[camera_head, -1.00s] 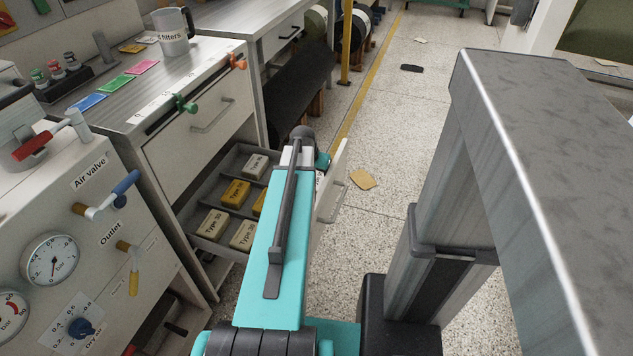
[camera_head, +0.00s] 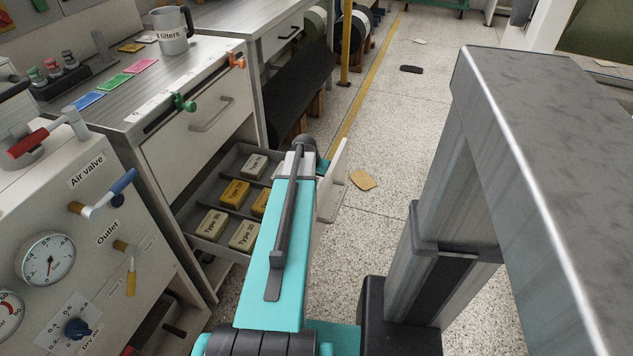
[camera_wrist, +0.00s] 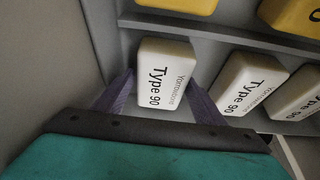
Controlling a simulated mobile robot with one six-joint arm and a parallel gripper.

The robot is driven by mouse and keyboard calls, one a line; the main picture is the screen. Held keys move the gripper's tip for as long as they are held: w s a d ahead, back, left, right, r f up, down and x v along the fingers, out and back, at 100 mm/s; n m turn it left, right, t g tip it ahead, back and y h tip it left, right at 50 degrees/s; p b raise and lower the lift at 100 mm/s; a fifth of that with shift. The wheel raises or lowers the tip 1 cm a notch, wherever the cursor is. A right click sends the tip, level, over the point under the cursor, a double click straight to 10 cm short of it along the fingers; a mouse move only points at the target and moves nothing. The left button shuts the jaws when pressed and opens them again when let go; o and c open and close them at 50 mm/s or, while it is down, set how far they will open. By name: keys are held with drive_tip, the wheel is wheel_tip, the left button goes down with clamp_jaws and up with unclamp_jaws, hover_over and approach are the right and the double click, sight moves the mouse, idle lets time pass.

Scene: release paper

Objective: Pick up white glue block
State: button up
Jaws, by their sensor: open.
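A white block (camera_wrist: 165,72) labelled "Type 90" lies in a grey drawer compartment in the wrist view. My gripper (camera_wrist: 160,80) is open, with one purple-grey finger on each side of this block. Whether the fingers touch it I cannot tell. Two more white "Type 90" blocks lie to the right, the nearer one (camera_wrist: 250,83) and a farther one (camera_wrist: 300,94) cut by the picture edge. In the head view my arm hides the gripper and the blocks beneath it.
The open drawer (camera_head: 180,212) also holds yellow blocks (camera_head: 235,193), cream "Type 30" blocks (camera_head: 211,223) and a pale grey block (camera_head: 254,166). Its front panel (camera_head: 332,185) stands right of my arm. A valve panel (camera_head: 90,225) is at left.

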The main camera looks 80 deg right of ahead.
drive_tip(key=shift+f, duration=0.15)
drive_tip(key=shift+c, duration=0.3)
idle(0.3)
drive_tip(key=c, duration=1.1)
